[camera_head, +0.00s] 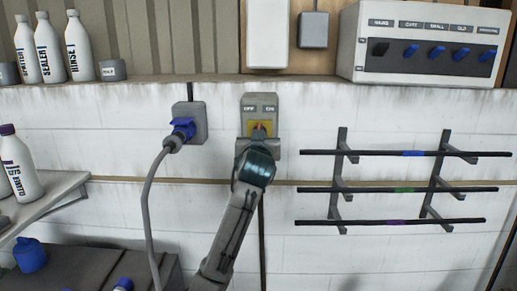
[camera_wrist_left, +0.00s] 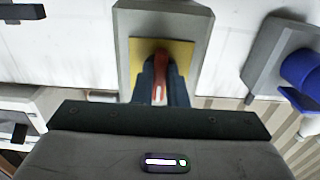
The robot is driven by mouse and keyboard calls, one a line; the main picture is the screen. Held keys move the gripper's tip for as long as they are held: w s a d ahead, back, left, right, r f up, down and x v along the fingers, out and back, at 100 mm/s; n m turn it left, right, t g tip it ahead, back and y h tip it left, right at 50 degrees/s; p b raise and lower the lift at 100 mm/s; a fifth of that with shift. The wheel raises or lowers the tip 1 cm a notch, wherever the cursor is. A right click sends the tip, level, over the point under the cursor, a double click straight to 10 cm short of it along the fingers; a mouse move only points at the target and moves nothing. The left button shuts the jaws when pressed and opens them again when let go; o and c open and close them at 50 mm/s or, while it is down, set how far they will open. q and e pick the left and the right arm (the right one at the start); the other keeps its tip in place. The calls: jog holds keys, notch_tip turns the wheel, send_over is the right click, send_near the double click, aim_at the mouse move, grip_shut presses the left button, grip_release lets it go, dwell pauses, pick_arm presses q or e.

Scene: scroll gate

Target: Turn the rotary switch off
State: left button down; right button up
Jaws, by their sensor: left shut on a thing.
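My left gripper (camera_head: 260,135) reaches up from below in the head view and covers most of the handle. In the left wrist view its dark fingers (camera_wrist_left: 160,88) are shut on the red handle (camera_wrist_left: 161,66), one on each side. Which label the handle points to is hard to tell. My right gripper is not in view.
Left of the switch is a grey socket (camera_head: 197,112) with a blue plug (camera_head: 183,128) and hanging cable (camera_head: 150,205). To the right, a rack (camera_head: 341,160) holds dark rods. A switch panel (camera_head: 348,40) stands above right. Bottles (camera_head: 48,50) stand on the upper left ledge.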

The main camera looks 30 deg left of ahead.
pick_arm(q)
jog(key=shift+w+d+n+b, duration=0.1)
jog(key=shift+d+n+b, duration=0.05)
jog(key=shift+n+b, duration=3.65)
jog(key=shift+n, duration=0.3)
jog(key=c, duration=1.5)
grip_release()
jog(key=shift+o, duration=0.2)
jog(key=shift+r, duration=0.1)
